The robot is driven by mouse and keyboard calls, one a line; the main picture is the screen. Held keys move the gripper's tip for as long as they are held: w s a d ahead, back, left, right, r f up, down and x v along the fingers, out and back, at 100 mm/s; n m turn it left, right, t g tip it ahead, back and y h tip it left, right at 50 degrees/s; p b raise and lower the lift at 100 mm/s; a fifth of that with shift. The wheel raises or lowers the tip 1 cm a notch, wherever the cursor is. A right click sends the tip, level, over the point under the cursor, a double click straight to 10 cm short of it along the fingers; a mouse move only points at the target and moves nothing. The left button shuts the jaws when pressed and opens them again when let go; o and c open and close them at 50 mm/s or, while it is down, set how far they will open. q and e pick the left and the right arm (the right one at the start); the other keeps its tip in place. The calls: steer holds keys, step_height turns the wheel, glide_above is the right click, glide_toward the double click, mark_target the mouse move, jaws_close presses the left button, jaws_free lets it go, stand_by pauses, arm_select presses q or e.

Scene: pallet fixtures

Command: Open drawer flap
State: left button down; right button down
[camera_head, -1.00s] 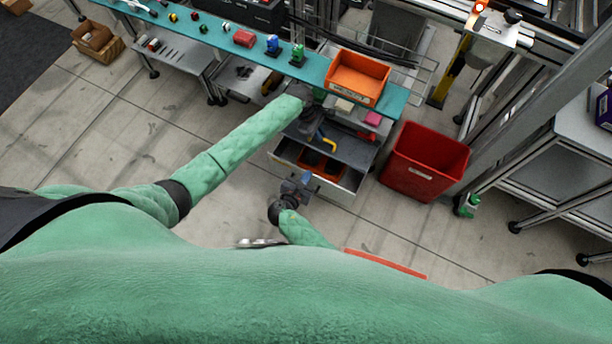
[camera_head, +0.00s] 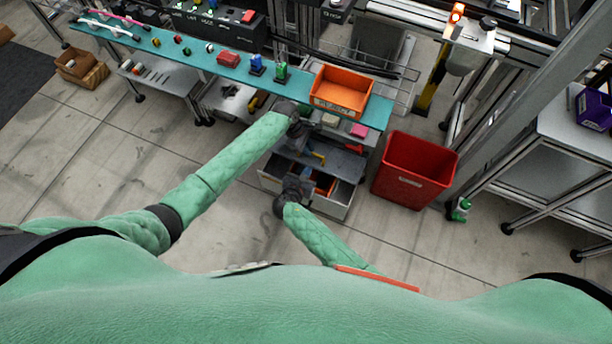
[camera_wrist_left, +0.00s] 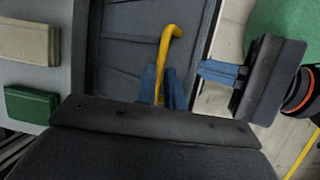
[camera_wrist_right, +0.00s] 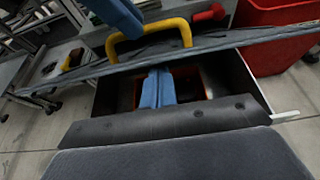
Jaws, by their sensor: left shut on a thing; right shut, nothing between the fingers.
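The dark grey flap (camera_head: 343,162) sits over an open drawer (camera_head: 342,207) under the teal bench. The flap's yellow handle (camera_wrist_left: 167,50) is between the blue fingers of my left gripper (camera_wrist_left: 158,88), which is shut on it. In the right wrist view the flap is seen nearly edge-on, with the yellow handle (camera_wrist_right: 150,34) on top and a gap beneath it. My right gripper (camera_wrist_right: 158,90) is shut and empty, its fingertips at this gap, in front of orange bins (camera_wrist_right: 190,85) inside the drawer. The head view mostly hides both gripper tips.
A red bin (camera_head: 414,170) stands close to the right of the drawer. An orange tray (camera_head: 341,91) and small coloured items are on the teal bench (camera_head: 172,52). The left wrist view shows a beige block (camera_wrist_left: 30,40) and a green block (camera_wrist_left: 31,104) beside the flap.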

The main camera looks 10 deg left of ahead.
arm_select(q)
steer(key=shift+d, duration=0.1)
steer(key=shift+s+f, duration=0.1)
arm_select(e)
steer(key=shift+w+d+r, duration=0.15)
steer(key=shift+w+r, duration=0.3)
steer(key=shift+r, duration=0.3)
arm_select(q)
steer(key=c, duration=1.5)
jaws_free()
steer(key=shift+s, duration=0.1)
